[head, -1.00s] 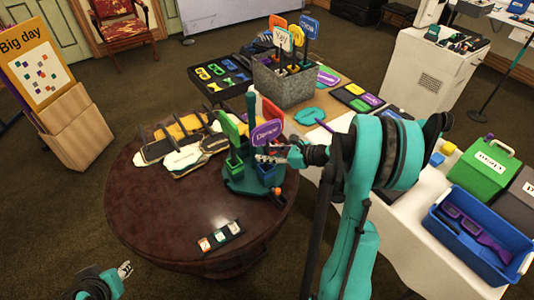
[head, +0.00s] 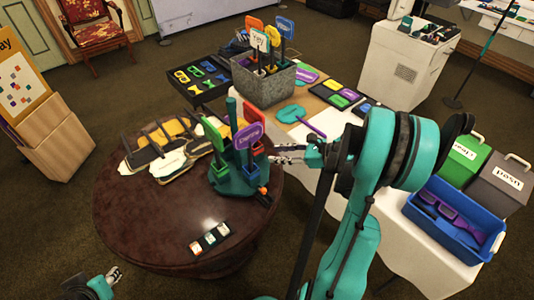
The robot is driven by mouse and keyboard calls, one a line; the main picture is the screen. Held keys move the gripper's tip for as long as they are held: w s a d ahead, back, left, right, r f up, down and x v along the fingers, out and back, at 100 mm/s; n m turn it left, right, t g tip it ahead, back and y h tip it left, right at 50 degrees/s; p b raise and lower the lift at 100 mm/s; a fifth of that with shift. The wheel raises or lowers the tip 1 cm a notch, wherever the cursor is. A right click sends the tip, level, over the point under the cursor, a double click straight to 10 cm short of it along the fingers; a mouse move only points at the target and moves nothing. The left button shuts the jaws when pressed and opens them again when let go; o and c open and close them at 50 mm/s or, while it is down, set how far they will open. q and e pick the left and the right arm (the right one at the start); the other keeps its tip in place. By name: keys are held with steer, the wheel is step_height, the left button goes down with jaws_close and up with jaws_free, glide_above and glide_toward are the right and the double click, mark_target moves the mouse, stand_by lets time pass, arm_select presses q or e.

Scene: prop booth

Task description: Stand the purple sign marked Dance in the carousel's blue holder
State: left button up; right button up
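The purple sign marked Dance (head: 249,134) stands nearly upright on the dark green carousel (head: 231,187), on the round table. Its stick runs down to the blue holder (head: 241,160); how deep it sits is hard to see. A green sign (head: 213,132) stands in the green holder (head: 219,170), and a red sign (head: 250,110) shows behind the purple one. My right gripper (head: 277,153) is just right of the purple sign, apart from it, with its fingers spread and empty. My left gripper (head: 115,273) is low at the left, far from the carousel; its fingers are too small to judge.
The dark round table (head: 130,215) also holds gloves (head: 165,155) and a small strip of tiles (head: 210,238). A grey box of signs (head: 262,83) stands behind. A purple-handled turquoise paddle (head: 291,114) lies on the long table. A blue bin (head: 450,232) is at the right.

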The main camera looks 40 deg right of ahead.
steer(key=s+a+r+n+g+h, duration=0.1)
steer(key=a+r+n+g+h, duration=0.2)
steer(key=a+n, duration=0.9)
steer(key=s+a+r+n+g+h, duration=0.1)
steer(key=s+a+n+h, duration=0.3)
steer(key=s+a+n, duration=0.5)
steer(key=n, duration=0.8)
steer(key=shift+a+h, duration=0.2)
steer(key=shift+h, duration=0.1)
